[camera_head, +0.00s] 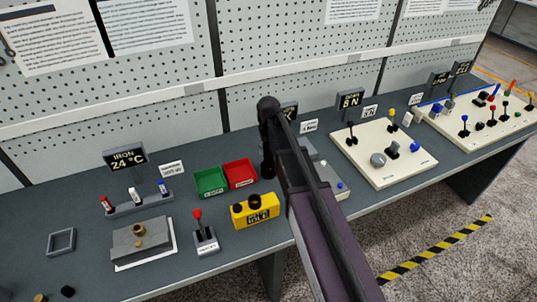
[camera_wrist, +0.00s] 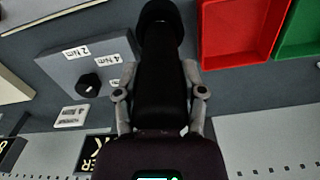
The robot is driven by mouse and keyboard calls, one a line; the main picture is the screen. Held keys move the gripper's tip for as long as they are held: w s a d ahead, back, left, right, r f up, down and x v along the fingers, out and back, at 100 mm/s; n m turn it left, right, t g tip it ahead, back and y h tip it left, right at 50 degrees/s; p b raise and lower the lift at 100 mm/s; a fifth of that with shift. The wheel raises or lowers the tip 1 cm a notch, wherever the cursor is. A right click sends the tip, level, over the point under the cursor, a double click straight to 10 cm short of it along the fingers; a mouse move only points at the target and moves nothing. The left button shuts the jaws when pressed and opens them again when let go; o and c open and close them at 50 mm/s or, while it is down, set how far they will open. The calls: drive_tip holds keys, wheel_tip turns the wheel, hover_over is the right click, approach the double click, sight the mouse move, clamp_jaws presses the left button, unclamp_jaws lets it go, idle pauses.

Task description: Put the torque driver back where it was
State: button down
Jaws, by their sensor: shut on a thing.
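My gripper (camera_wrist: 160,97) shows in the wrist view with one grey finger on each side of a long black thing, which looks like the torque driver (camera_wrist: 160,50). It is shut on this thing. The driver's rounded, wider end is toward the top of the view. In the head view my arm hides most of the gripper. A grey block (camera_wrist: 75,68) with a black knob and labels 2 Nm and 4 Nm lies to the left in the wrist view. In the head view this block (camera_head: 338,183) is partly hidden behind my arm.
A green bin (camera_head: 210,182) and a red bin (camera_head: 240,173) stand left of my arm, with a yellow box (camera_head: 254,211) in front. A small red-handled lever (camera_head: 204,234) stands nearby. A cream control panel (camera_head: 383,154) is to the right. A pegboard wall (camera_head: 160,85) rises behind.

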drive_tip(key=shift+f, duration=0.35)
drive_tip(key=shift+c, duration=0.9)
unclamp_jaws()
drive_tip(key=shift+r, duration=0.2)
wheel_tip(320, 180, up, 12)
drive_tip(key=p, duration=1.2)
drive_tip(key=s+d+m, duration=0.1)
drive_tip(key=s+d, duration=0.4)
drive_tip(key=s, duration=0.5)
drive_tip(key=s+d, duration=0.5)
drive_tip(key=s, duration=0.6)
drive_tip(key=shift+d+m, duration=0.25)
drive_tip(key=shift+m, duration=0.15)
